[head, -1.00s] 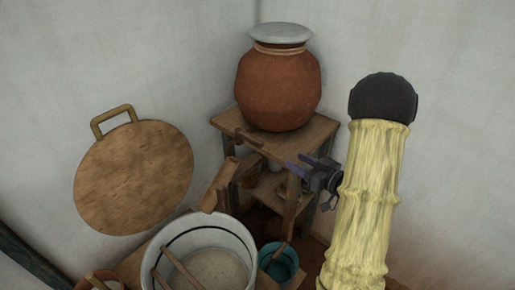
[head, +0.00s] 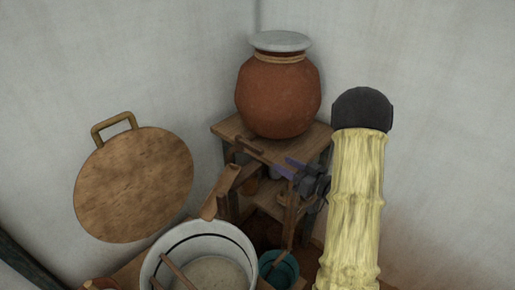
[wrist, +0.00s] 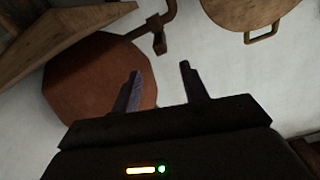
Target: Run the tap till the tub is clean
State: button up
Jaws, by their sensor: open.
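A white tub (head: 240,242) with a dark band stands at the bottom of the head view. It holds something pale beige and a stick leans in it. A brown tap-like spout (head: 222,190) slants down over the tub's back rim; a brown pipe piece (wrist: 160,40) shows beyond my fingers in the wrist view. I cannot tell whether water runs. My gripper (head: 287,167) is open and empty, in front of the wooden stand's top edge, right of the spout. In the wrist view my two fingers (wrist: 161,75) are apart with bare wall between them.
A lidded clay pot (head: 278,95) sits on the wooden stand (head: 225,129); it also shows in the wrist view (wrist: 95,85). A teal bucket (head: 280,272) stands right of the tub. A round wooden board (head: 135,185) with a handle is against the left wall.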

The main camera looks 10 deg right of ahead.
aim_at(258, 150)
jog(key=p+x, duration=0.2)
jog(key=x, duration=0.9)
jog(key=shift+w+a, duration=0.35)
jog(key=shift+w, duration=0.05)
jog(key=shift+s, duration=0.1)
jog(key=shift+c, duration=0.8)
jog(key=shift+d, duration=0.1)
grip_shut()
